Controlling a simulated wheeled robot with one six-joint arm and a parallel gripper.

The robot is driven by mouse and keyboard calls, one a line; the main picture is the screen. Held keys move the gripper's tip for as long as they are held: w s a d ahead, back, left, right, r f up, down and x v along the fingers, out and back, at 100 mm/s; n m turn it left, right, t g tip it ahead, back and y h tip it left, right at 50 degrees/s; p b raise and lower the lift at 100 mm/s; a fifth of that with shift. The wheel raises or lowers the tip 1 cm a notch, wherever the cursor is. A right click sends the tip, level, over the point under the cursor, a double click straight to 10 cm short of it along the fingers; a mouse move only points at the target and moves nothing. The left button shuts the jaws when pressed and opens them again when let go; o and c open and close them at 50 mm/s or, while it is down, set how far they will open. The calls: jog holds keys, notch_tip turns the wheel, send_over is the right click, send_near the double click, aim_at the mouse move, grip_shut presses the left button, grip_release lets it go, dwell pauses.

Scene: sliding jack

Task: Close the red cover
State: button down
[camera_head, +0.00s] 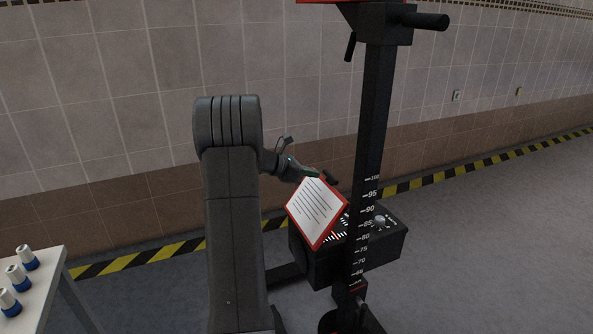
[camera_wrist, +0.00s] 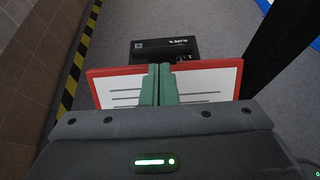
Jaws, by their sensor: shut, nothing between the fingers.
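The red cover (camera_head: 317,212) is a red-rimmed flap with a white face of printed lines. It stands tilted up over the left part of a black control box (camera_head: 385,240). In the wrist view the red cover (camera_wrist: 213,82) shows behind my fingers, to both sides of them, with part of the black box (camera_wrist: 150,48) beyond it. My gripper (camera_head: 318,175) is at the cover's upper edge in the head view. In the wrist view its two green fingers (camera_wrist: 160,80) are together and empty. I cannot tell whether they touch the cover.
A tall black post (camera_head: 370,140) with a number scale stands in front of the box. A white table (camera_head: 45,285) with several blue-and-white cylinders is at the lower left. A tiled wall is behind, with a yellow-black floor stripe. Grey floor is clear at right.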

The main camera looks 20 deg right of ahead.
aim_at(329, 175)
jog(key=shift+x, duration=1.9)
jog(key=shift+d, duration=0.1)
jog(key=shift+d+r+y+p, duration=0.1)
jog(key=shift+d+y+p, duration=0.25)
jog(key=shift+p, duration=0.65)
jog(key=shift+w+d+y+p, duration=0.15)
jog(key=shift+d+y+p, duration=0.3)
jog(key=shift+d+p, duration=0.55)
jog(key=shift+w+d+f+g+y+p, duration=0.1)
jog(key=shift+w+d+f+y+p, duration=0.3)
jog(key=shift+d+f, duration=1.6)
jog(key=shift+w+d+f+g+y+p, duration=0.1)
jog(key=shift+d+f+y+p, duration=0.85)
jog(key=shift+f, duration=1.7)
jog(key=shift+w+d+f+g+y+p, duration=0.1)
jog(key=shift+w+d+f+y+p, duration=0.1)
jog(key=shift+d+f, duration=1.95)
jog(key=shift+a+f, duration=0.3)
